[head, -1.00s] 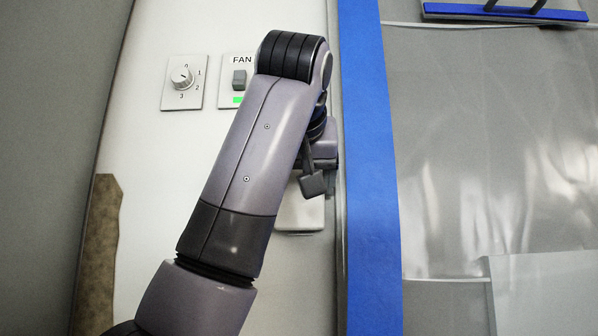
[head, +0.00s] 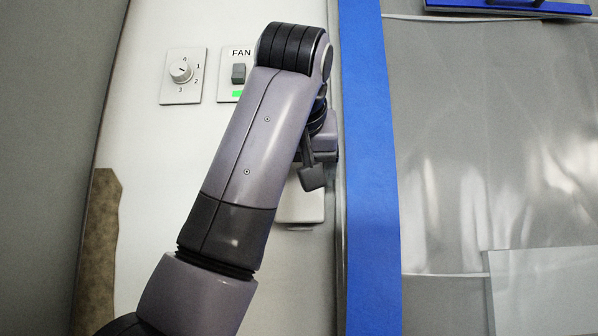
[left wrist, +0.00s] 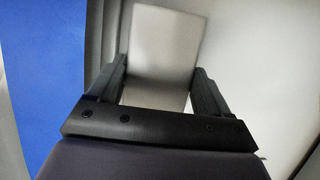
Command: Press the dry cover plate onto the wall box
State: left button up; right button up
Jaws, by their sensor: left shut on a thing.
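My left arm reaches up the wall in the head view, and its gripper (head: 312,170) is mostly hidden behind the forearm, with one dark finger showing. A pale cover plate (head: 302,205) shows below that finger, against or close to the wall. In the left wrist view the plate (left wrist: 160,50) stands between the two dark fingers of the left gripper (left wrist: 155,85), which is shut on it. The wall box is not visible; the plate and arm may hide it. I cannot tell whether the plate touches the wall. My right gripper is not in view.
A dial plate (head: 181,75) and a FAN switch (head: 238,75) with a green light are on the white wall, left of my arm. A blue tape strip (head: 370,180) runs down beside plastic sheeting (head: 450,160). A brown ragged patch (head: 104,240) is at lower left.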

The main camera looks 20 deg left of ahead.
pick_arm(q)
jog(key=shift+w+a+p, duration=0.2)
jog(key=shift+w+p, duration=0.25)
jog(key=shift+w, duration=0.2)
jog(key=shift+w+a, duration=0.1)
jog(key=shift+w, duration=0.2)
dwell(0.4)
dwell(0.3)
jog(key=o, duration=1.1)
